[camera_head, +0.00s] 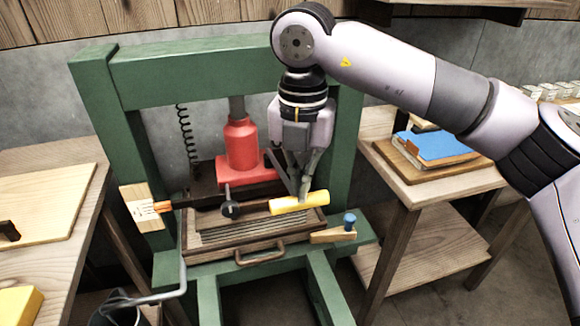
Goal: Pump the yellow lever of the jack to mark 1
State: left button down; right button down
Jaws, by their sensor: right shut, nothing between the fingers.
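The red jack (241,142) stands in the green press frame (200,75). Its lever ends in a yellow handle (300,203), which lies low and nearly level over the front right of the wooden mould box (225,236). My right gripper (303,194) comes down from above with its fingers shut and empty. Its fingertips are at the yellow handle, seemingly touching its upper side or just behind it. A pale wooden plate (140,196) with an orange pointer (163,207) is on the left post; its marks are too small to read. My left gripper is out of view.
A wooden piece with a blue knob (349,221) sits at the right of the press. A side table (440,183) with a blue book (436,148) stands on the right. A workbench (62,235) is on the left. A coiled black cable (187,135) hangs behind.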

jog(key=shift+r, duration=0.1)
notch_tip(320, 180, up, 6)
jog(key=p, duration=0.3)
jog(key=shift+p, duration=0.35)
dwell(0.4)
